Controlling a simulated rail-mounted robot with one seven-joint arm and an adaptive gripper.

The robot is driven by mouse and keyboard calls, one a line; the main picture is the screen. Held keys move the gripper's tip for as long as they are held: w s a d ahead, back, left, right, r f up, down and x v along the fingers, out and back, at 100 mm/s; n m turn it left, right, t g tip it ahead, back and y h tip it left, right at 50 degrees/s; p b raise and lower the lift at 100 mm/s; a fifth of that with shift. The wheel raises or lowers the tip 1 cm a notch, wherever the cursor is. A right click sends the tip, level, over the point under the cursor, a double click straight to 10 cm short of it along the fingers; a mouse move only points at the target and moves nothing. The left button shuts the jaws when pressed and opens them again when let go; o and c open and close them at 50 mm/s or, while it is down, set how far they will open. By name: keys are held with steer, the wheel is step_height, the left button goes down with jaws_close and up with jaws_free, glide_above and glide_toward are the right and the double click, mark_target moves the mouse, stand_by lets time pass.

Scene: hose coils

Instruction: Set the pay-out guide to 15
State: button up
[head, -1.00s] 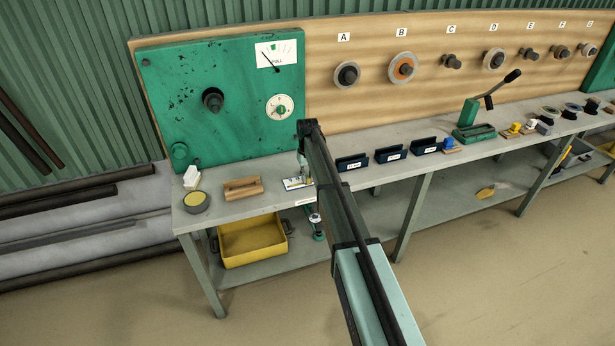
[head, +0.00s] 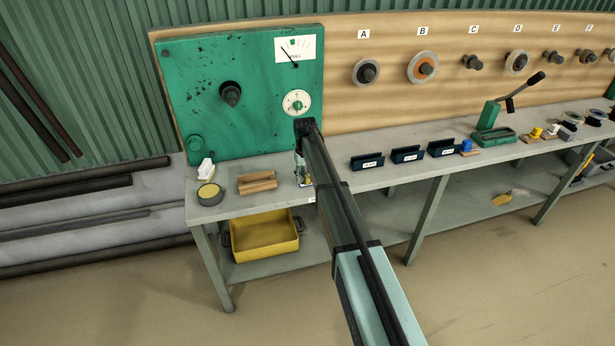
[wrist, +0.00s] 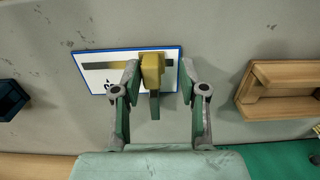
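The pay-out guide appears to be the white, blue-edged plate (wrist: 100,77) with a dark slot, lying on the grey bench in the wrist view. A yellow slider block (wrist: 152,70) stands on its slot, right of the middle in that view. My gripper (wrist: 158,75) has its two fingers apart, one on each side of the block, with a gap visible at least on the right. No scale number is readable. In the head view my gripper (head: 303,172) is low over the bench, and my arm hides most of the plate.
A wooden block (head: 257,183) and a round tin (head: 210,194) lie left of the plate. Dark blue holders (head: 367,162) stand to the right. A green panel (head: 200,75) with a dial (head: 297,102) rises behind. A yellow bin (head: 265,236) sits below.

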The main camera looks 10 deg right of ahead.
mark_target(306, 176)
steer(key=shift+d, duration=0.2)
steer(key=shift+r, duration=0.65)
step_height(306, 176, up, 11)
steer(key=shift+f, duration=0.15)
steer(key=shift+w, duration=0.1)
steer(key=s+d+f+m+g, duration=0.1)
steer(key=s+d+f, duration=0.1)
steer(key=s+f, duration=1.35)
steer(key=s+d+f+g, duration=0.1)
steer(key=s+d+f, duration=0.1)
steer(key=s+f, duration=1.35)
steer(key=s+d+f+g, duration=0.1)
steer(key=s+f, duration=0.4)
steer(key=s, duration=1.4)
steer(key=s+d+f+g, duration=0.1)
steer(key=s+f+g, duration=0.2)
steer(key=s, duration=1.5)
step_height(306, 176, down, 2)
steer(key=shift+s+d+f+m+g+b, duration=0.1)
steer(key=shift+s+d+m+g+b, duration=0.1)
steer(key=shift+s+m+g+b, duration=0.15)
